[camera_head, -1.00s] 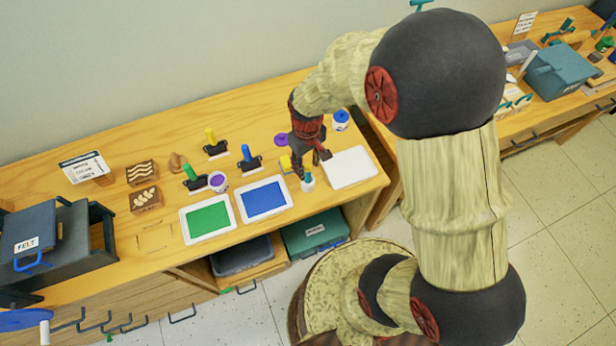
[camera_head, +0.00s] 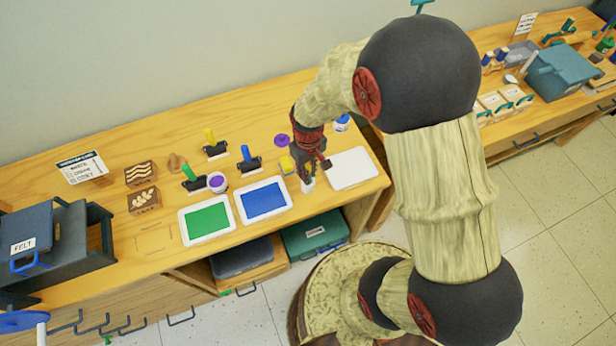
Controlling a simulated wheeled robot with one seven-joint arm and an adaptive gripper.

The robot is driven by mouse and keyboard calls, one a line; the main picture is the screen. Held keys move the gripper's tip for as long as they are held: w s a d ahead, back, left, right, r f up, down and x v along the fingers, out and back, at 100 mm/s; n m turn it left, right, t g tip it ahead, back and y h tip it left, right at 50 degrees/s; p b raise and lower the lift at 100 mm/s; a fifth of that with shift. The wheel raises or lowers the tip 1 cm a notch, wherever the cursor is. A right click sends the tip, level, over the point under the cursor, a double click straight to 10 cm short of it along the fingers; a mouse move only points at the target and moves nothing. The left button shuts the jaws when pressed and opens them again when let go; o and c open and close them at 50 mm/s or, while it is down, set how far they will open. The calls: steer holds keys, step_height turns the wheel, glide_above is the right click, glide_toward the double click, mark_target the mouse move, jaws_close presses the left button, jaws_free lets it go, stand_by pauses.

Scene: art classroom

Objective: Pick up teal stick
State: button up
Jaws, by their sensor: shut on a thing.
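My gripper (camera_head: 307,176) is at the front right of the wooden table, pointing down, with its fingers closed around the top of a small white holder (camera_head: 308,187). The teal stick is hidden between and behind my fingers. Only the white lower part below the fingertips shows. It appears upright on the table, just left of the white tray; I cannot tell whether it is lifted.
The empty white tray (camera_head: 350,169) is right of my gripper. The blue tray (camera_head: 239,207) and green tray (camera_head: 183,225) lie to the left. A yellow block (camera_head: 286,165), a purple disc (camera_head: 282,140) and a blue-lidded jar (camera_head: 342,122) are close by.

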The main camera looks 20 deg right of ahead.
jaws_close()
step_height(320, 180, up, 9)
steer(key=shift+r+p, duration=0.1)
steer(key=shift+p, duration=0.9)
steer(key=shift+r, duration=0.35)
steer(key=shift+s+r+p, duration=0.2)
steer(key=shift+s+p, duration=0.05)
steer(key=shift+p, duration=0.7)
